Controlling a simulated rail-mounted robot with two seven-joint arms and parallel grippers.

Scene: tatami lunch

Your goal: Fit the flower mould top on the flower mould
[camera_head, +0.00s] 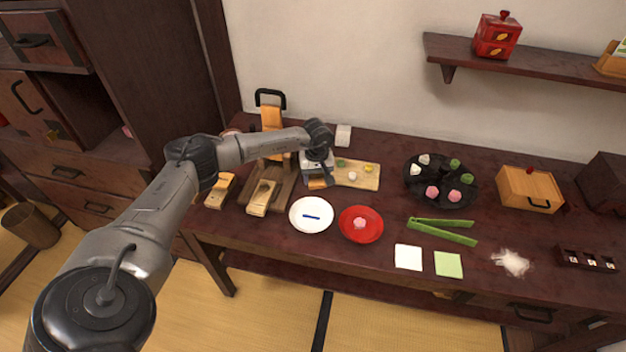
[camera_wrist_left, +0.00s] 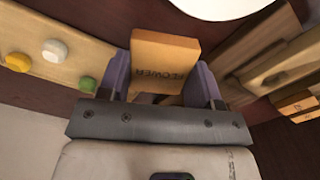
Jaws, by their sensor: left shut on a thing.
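My left gripper (camera_head: 318,170) is over the table, beside the left end of the wooden board. In the left wrist view, my left gripper (camera_wrist_left: 160,85) is shut on an orange-brown wooden block (camera_wrist_left: 165,50), the flower mould top, with dark lettering that reads like "FLOWER". In the head view the block (camera_head: 317,184) shows just below the fingers. Two pale wooden pieces with slots, one further left (camera_head: 220,190) and one nearer (camera_head: 262,198), lie left of the gripper. I cannot tell which piece is the flower mould. My right gripper is not in view.
The wooden board (camera_head: 366,183) holds small coloured sweets. A white plate (camera_head: 300,226) with a blue stick and a red plate (camera_head: 372,236) stand in front. A black round tray (camera_head: 414,192), green tongs (camera_head: 448,222) and a wooden box (camera_head: 518,190) are further right.

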